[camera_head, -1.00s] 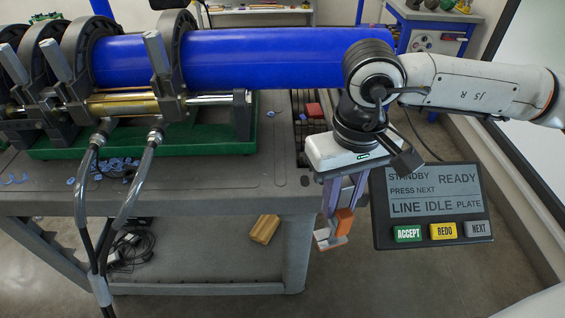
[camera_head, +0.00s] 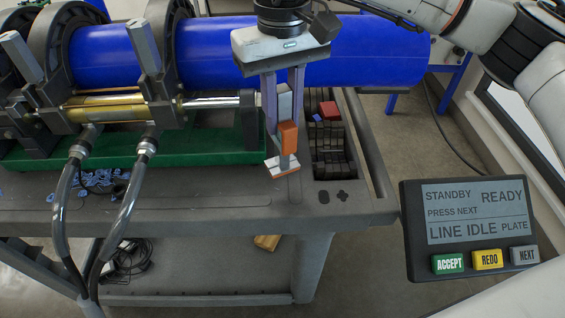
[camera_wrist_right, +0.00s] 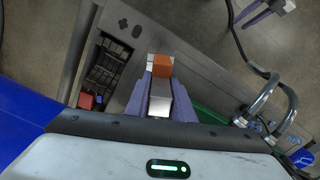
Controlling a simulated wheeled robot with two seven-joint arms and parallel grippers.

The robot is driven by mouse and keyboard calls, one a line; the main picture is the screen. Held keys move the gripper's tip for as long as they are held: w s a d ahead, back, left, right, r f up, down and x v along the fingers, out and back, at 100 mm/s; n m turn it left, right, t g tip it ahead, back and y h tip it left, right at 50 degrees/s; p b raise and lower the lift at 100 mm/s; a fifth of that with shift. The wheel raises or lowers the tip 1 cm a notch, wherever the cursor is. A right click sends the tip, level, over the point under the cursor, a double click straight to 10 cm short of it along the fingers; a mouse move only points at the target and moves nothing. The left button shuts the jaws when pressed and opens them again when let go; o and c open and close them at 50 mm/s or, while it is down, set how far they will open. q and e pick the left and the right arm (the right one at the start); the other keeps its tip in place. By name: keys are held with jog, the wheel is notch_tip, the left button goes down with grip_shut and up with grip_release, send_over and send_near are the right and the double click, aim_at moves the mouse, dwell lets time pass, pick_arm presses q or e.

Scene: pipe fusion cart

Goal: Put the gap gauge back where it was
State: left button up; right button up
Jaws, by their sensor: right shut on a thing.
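My right gripper (camera_head: 284,116) is shut on the gap gauge (camera_head: 287,137), a slim piece with a grey block, an orange block and a white-and-orange foot. It hangs upright between the purple fingers, foot down, over the grey cart top, just left of the black slotted tray (camera_head: 329,163). I cannot tell whether the foot touches the cart. The gauge also shows in the right wrist view (camera_wrist_right: 160,68) between the fingers. A gripper with purple fingers, seemingly my left (camera_wrist_right: 262,14), shows at the top right of that view; its opening is unclear.
A blue pipe (camera_head: 345,55) in black clamps runs behind the gripper above a green base (camera_head: 190,150). A red block (camera_head: 329,111) sits at the tray's far end. Blue shavings (camera_head: 85,184) lie to the left. A status panel (camera_head: 470,228) stands at the right.

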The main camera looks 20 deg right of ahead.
aim_at(282, 145)
notch_tip(282, 145, down, 3)
jog(key=shift+r, duration=0.15)
jog(key=shift+f, duration=0.65)
notch_tip(282, 145, down, 3)
jog(key=shift+f+p, duration=0.1)
jog(key=shift+p, duration=0.3)
jog(key=shift+f, duration=0.15)
jog(key=o, duration=1)
jog(key=shift+c, duration=0.2)
pick_arm(q)
jog(key=shift+w+r, duration=0.4)
jog(key=shift+r, duration=0.2)
